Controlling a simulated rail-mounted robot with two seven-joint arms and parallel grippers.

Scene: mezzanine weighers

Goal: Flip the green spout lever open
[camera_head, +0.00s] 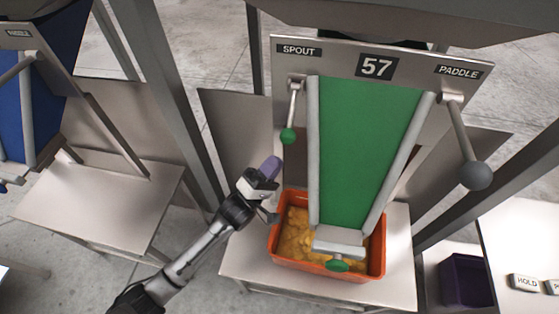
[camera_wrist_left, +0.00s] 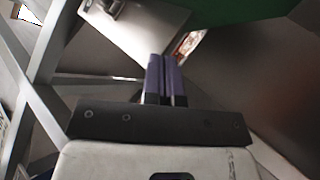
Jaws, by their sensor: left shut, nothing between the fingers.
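The spout lever (camera_head: 292,108) hangs down from its pivot under the SPOUT label, on the left of the green chute. The lever is not clearly visible in that wrist view. My right gripper is in neither view.
The paddle lever (camera_head: 462,135) with a grey ball hangs right of the green chute (camera_head: 365,150). An orange bin (camera_head: 273,246) with yellow pieces stands under the chute on a metal table (camera_head: 245,262). A purple bin (camera_head: 465,280) is at lower right. Posts stand either side.

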